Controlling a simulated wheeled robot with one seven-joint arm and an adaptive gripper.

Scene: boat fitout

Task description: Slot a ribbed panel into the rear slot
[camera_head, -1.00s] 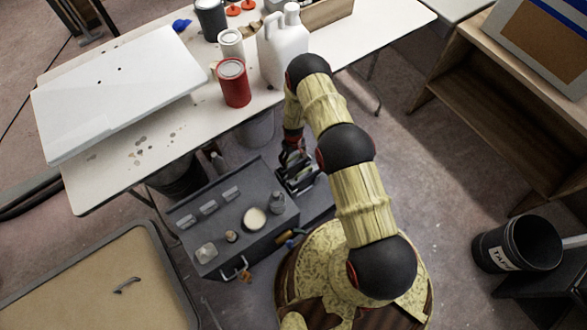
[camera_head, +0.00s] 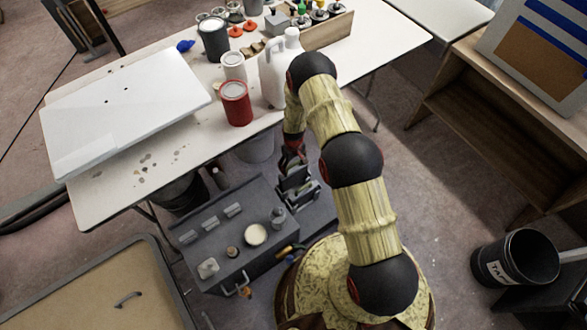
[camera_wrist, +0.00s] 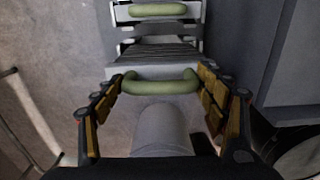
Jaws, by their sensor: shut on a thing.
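My gripper (camera_wrist: 160,85) is shut on a grey panel with a green bar handle (camera_wrist: 158,86); a finger stands at each end of the handle. Grey ribbed surfaces (camera_wrist: 158,55) show just beyond the handle, but I cannot tell where the held panel ends. A second green handle (camera_wrist: 150,10) sits on a grey part at the top of the wrist view. In the head view my gripper (camera_head: 291,160) is above a small grey rack (camera_head: 299,188) at the end of the grey bench. I cannot tell which slot the held panel is over, or whether it is inside one.
The grey bench top (camera_head: 225,245) holds a round white-topped item (camera_head: 255,234) and several small parts. Behind it is a white table (camera_head: 180,150) with a red can (camera_head: 236,103) and a white jug (camera_head: 275,75). A black bin (camera_head: 515,250) stands on the right floor.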

